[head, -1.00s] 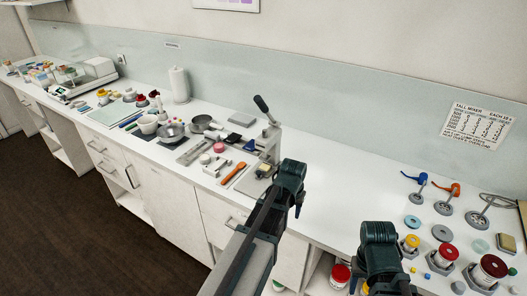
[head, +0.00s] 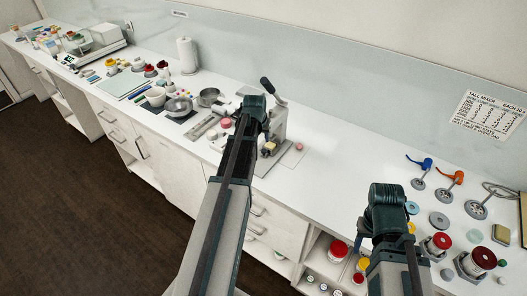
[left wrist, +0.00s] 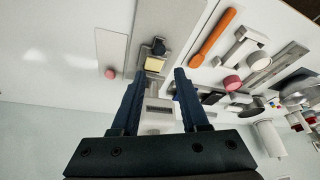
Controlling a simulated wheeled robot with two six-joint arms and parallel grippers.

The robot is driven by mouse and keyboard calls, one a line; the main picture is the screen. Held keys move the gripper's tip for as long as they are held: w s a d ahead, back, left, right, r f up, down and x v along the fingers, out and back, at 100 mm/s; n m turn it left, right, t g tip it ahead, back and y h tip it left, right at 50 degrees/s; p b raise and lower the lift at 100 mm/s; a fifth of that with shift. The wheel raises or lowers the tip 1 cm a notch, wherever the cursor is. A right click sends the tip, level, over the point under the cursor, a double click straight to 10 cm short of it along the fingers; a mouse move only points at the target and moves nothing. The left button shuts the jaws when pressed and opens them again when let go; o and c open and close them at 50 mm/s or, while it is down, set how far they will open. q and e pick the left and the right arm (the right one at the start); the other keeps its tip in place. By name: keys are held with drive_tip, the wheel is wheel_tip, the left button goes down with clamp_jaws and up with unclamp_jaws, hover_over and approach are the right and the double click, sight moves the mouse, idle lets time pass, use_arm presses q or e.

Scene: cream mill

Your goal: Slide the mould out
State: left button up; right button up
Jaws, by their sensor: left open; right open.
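The mould appears to be the cream-yellow block (head: 268,148) at the foot of a grey lever press (head: 278,125) on the counter. In the left wrist view the block (left wrist: 155,63) sits on the press's grey base, beside a dark knob. My left gripper (left wrist: 160,74) is open and empty there, its two fingers apart and pointing toward the block; I cannot tell whether they touch anything. In the head view my left arm and wrist cover part of the press. My right gripper (head: 364,240) is open, low at the counter's front edge, largely hidden behind its wrist.
An orange-handled tool (left wrist: 212,38) and pink pieces (left wrist: 232,83) lie beside the press. Bowls and a pan (head: 208,97) stand further left. The counter between is mostly clear.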

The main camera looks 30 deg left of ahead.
sight(264, 151)
use_arm(q)
drive_tip(key=b+x, duration=1)
drive_tip(key=x, duration=0.2)
drive_tip(key=shift+f, duration=0.15)
clamp_jaws()
drive_tip(key=shift+s, duration=0.1)
idle(1.0)
